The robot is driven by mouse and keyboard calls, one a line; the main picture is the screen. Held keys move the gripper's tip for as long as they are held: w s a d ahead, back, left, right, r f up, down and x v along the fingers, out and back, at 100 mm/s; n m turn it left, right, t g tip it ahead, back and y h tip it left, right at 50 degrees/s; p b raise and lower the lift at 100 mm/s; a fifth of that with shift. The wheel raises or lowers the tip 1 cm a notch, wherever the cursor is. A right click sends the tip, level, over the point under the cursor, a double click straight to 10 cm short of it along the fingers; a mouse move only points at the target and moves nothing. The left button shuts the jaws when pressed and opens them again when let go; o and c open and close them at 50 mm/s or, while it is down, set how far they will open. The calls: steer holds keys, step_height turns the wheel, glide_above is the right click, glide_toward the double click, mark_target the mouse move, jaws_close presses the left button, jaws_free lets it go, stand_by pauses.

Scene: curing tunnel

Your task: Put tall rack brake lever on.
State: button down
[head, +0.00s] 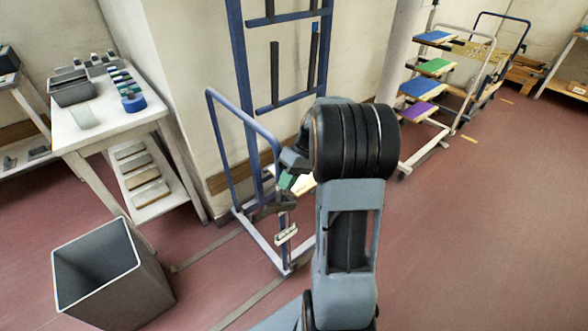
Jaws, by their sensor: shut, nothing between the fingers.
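The tall rack (238,60) is a blue upright frame with crossbars, standing against the wall left of centre. A small pale lever-like piece (287,235) shows low at the rack's near foot; it looks like the brake lever, tilted, but whether it is on or off cannot be made out. My gripper (284,206) points down from my wrist, just above this piece. It is shut, with nothing held. Whether its fingertips touch the lever cannot be told. My arm hides part of the rack's right side and base.
A grey open bin (112,268) stands at the lower left. A cart with coloured boards (420,87) stands at the back right. The red floor (480,230) at right is clear.

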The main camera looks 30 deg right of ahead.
mark_target(275, 205)
steer(key=shift+x, duration=2.9)
steer(key=shift+b, duration=0.3)
